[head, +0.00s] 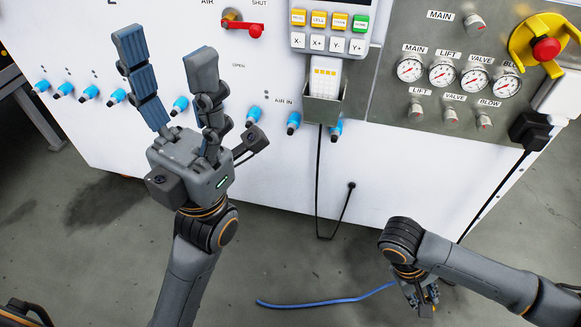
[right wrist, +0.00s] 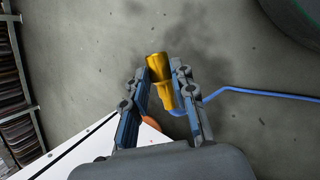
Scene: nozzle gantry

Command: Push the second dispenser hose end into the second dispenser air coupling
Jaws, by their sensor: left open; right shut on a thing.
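My right gripper (right wrist: 160,75) is shut on a yellow sleeve-like piece (right wrist: 158,68) joined to the blue hose (right wrist: 255,92). In the head view my right gripper (head: 425,300) is low at the right, away from the panel, and the blue hose (head: 325,302) trails left from it. The hose tip in the grip is not clear. Several blue couplings (head: 293,123) line the lower part of the white panel (head: 270,165). I cannot read which is the second dispenser's. My left gripper (head: 165,45) is open and empty in front of this panel, hiding part of the row.
A black cable (head: 318,180) loops down below the grey holder (head: 324,104). A gauge panel (head: 425,95) with a yellow-ringed red stop button (head: 545,48) is at the right. A black plug and cord (head: 530,130) hang there. The floor (head: 280,260) before the panel is mostly free.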

